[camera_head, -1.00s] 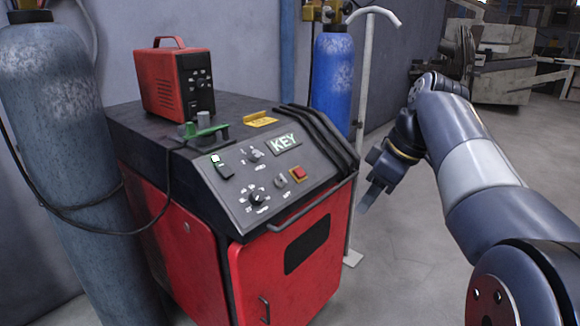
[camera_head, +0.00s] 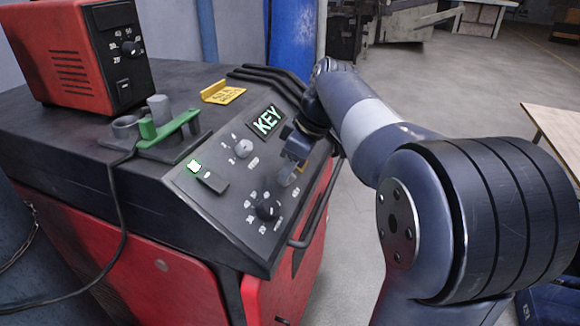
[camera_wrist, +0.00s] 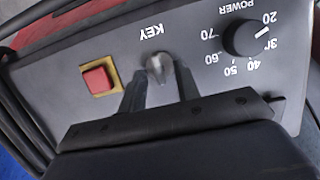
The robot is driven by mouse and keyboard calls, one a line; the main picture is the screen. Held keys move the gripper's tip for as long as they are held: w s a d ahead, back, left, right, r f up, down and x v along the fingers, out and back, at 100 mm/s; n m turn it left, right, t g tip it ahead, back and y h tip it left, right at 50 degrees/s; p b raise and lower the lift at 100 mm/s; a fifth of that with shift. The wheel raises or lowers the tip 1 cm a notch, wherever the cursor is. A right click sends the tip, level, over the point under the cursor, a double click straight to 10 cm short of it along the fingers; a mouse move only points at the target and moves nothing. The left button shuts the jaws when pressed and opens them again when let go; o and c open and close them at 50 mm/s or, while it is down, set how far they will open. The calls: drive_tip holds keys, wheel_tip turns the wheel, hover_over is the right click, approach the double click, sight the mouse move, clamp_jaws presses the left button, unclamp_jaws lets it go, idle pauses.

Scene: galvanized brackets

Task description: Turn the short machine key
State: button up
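The short machine key (camera_wrist: 158,68) is a small silver-grey piece on the panel by the KEY label, which reads upside down in the wrist view. My gripper (camera_wrist: 160,88) reaches to the panel there, its two dark fingers apart on either side of the key. The fingers look open around it; I cannot tell whether either touches it. In the head view my gripper (camera_head: 287,174) is at the right part of the sloping panel, and hides most of the key.
The black panel (camera_head: 225,222) tops a red machine. Near the key are a red button (camera_wrist: 98,80) on a yellow plate and the black power dial (camera_wrist: 246,37). A lit KEY sign (camera_head: 268,120), a grey knob (camera_head: 243,148) and a front handle (camera_head: 309,227) are also close.

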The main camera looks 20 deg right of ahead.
clamp_jaws()
drive_tip(key=shift+r+p, duration=0.1)
drive_tip(key=shift+p, duration=0.3)
drive_tip(key=shift+d+r+m+g+p, duration=0.15)
drive_tip(key=shift+m+g+p, duration=0.15)
drive_tip(key=shift+m+p, duration=0.8)
drive_tip(key=m+y+p, duration=0.1)
drive_tip(key=m+p, duration=0.2)
drive_tip(key=p, duration=0.1)
drive_tip(key=shift+w+d+m+g+p, duration=0.1)
drive_tip(key=shift+w+m+g+p, duration=0.05)
drive_tip(key=shift+m+g+p, duration=0.25)
drive_tip(key=m+p, duration=0.1)
drive_tip(key=m, duration=0.1)
drive_tip(key=m+y+p, duration=0.1)
drive_tip(key=m+p, duration=0.2)
drive_tip(key=m, duration=0.1)
drive_tip(key=shift+d+f+y, duration=0.25)
drive_tip(key=shift+f+y, duration=0.05)
drive_tip(key=shift+y, duration=0.1)
drive_tip(key=m+p, duration=0.1)
drive_tip(key=m+y, duration=0.1)
drive_tip(key=m, duration=0.1)
drive_tip(key=m+p, duration=0.1)
drive_tip(key=shift+d+f+m+p, duration=0.15)
drive_tip(key=shift+f+m+p, duration=0.1)
drive_tip(key=shift+m+p, duration=0.05)
drive_tip(key=shift+m, duration=0.3)
